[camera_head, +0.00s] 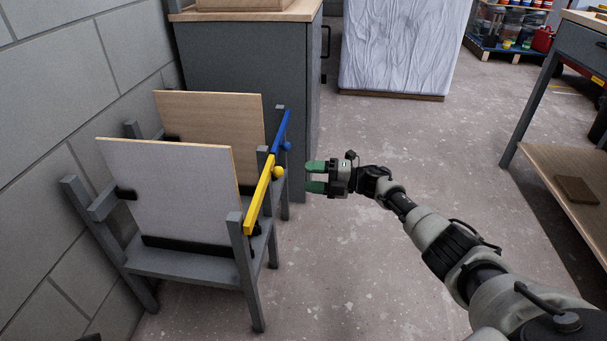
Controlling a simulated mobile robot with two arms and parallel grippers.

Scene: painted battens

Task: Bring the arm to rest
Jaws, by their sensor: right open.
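My right gripper (316,177) has green fingertips and is open and empty. Its arm comes in from the lower right and reaches left over the floor. The fingertips point left and are apart from the grey rack (195,264). On the rack's right side a yellow batten (259,196) with a round yellow knob lies nearer. A blue batten (281,132) with a round blue knob lies just behind it, close to the fingertips in the picture. My left gripper is not in view.
A white panel (160,190) and a tan panel (215,120) stand in the rack by the block wall. A grey cabinet (245,55) stands behind. A wrapped block (395,45) stands at the back, a workbench with a lower shelf (545,165) at right. The middle floor is clear.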

